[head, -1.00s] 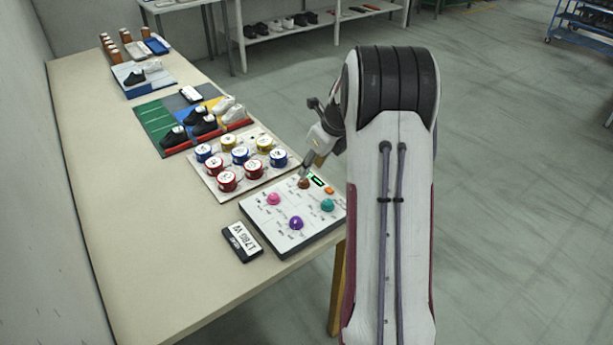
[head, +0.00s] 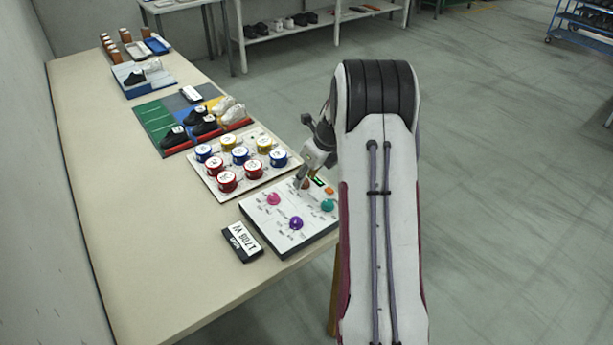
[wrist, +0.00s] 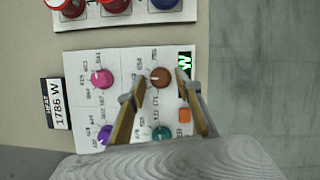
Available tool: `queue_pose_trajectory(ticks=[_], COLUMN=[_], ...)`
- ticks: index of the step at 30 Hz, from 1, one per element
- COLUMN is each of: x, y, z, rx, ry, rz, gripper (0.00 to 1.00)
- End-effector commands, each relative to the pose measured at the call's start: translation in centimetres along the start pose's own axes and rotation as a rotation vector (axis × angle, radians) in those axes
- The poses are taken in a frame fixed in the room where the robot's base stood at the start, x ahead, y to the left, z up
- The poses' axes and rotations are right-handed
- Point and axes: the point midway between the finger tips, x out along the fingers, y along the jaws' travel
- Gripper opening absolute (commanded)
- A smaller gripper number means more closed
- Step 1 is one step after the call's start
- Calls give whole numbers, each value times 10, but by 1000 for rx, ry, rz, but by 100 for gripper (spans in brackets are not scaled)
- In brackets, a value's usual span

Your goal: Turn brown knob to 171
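The brown knob (wrist: 160,77) sits on the white control panel (wrist: 115,62). My gripper (wrist: 158,82) is open in the wrist view, with one finger to the left of the knob and one to the right, a gap showing on each side. In the head view my gripper (head: 301,184) is down at the panel's far part and partly hides the brown knob. Whether the fingertips are level with the knob or above it I cannot tell. The dial marks around the knob are too small to read.
The panel also has a pink knob (wrist: 102,79), a purple knob (head: 296,223), a teal knob (head: 328,205), an orange button (wrist: 185,115) and a green-lit display (wrist: 184,61). A dark label block (head: 242,243) stands beside it. A board of colored cylinders (head: 205,178) lies behind.

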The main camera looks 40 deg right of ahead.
Motion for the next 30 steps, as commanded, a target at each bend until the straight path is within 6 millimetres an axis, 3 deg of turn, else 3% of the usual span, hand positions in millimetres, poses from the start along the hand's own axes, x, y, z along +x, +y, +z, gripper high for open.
queue_pose_trajectory(ticks=[1, 3, 17, 30], x=[0, 0, 0, 1], y=[0, 0, -1, -3], z=[0, 0, 0, 0], rx=[0, 0, -34, -235], ry=[0, 0, 1, 2], rz=[0, 0, 15, 99], gripper=[18, 0, 0, 0])
